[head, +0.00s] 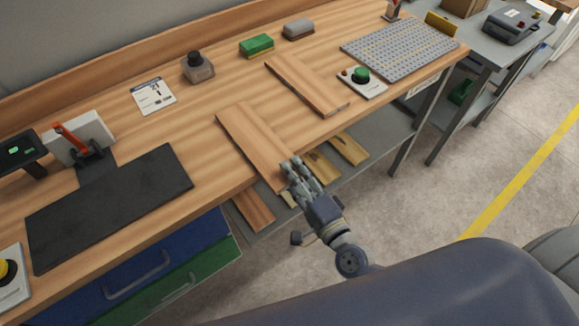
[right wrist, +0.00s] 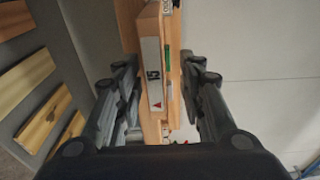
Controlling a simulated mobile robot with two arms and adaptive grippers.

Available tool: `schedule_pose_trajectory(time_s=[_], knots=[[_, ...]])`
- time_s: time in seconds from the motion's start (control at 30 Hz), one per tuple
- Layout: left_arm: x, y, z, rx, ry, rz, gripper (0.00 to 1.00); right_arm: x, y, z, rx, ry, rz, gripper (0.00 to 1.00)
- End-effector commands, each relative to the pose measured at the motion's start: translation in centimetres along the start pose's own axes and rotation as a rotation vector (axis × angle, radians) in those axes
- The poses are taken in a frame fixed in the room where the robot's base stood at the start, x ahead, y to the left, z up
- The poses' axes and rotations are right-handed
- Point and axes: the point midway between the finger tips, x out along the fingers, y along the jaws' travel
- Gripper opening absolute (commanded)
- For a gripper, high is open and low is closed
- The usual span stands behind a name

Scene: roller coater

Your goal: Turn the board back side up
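A flat wooden board (head: 247,143) lies on the bench, its near end reaching the front edge. My right gripper (head: 290,168) is at that near end. In the right wrist view its fingers (right wrist: 160,95) stand apart, one on each side of a wooden piece (right wrist: 140,45) seen nearly end-on; I cannot tell whether they touch it. A white label (right wrist: 152,75) with dark characters and a red triangle shows between the fingers. A second wooden board (head: 303,86) lies farther back to the right. My left gripper is out of view.
A dark mat (head: 110,205) lies at left, and a grey perforated plate (head: 400,50) at right. A control box with a green button (head: 361,75) stands beside the second board. Loose boards (head: 348,148) lie on the shelf below the front edge.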

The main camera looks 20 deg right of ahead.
Motion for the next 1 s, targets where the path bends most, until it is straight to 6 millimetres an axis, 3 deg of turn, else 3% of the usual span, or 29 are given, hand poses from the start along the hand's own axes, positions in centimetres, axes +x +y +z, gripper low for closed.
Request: schedule_pose_trajectory(time_s=[0.2, 0.43, 0.83, 0.93, 1.0], knots=[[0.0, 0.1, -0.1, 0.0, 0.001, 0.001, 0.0, -4.7, 0.1, 0.1, -0.002, -0.004, 0.004, 0.36], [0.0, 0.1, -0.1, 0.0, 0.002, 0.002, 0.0, -8.3, 0.0, 0.0, 0.0, -0.001, 0.001, 0.36], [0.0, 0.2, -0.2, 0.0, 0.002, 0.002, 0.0, -9.5, 0.1, 0.0, -0.005, 0.0, 0.001, 0.36], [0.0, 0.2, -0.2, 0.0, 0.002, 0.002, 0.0, -9.4, 1.8, -0.1, -0.058, -0.007, 0.028, 0.36], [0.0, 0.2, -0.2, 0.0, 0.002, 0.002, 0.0, -9.3, 4.4, -0.3, -0.137, -0.018, 0.071, 0.36]])
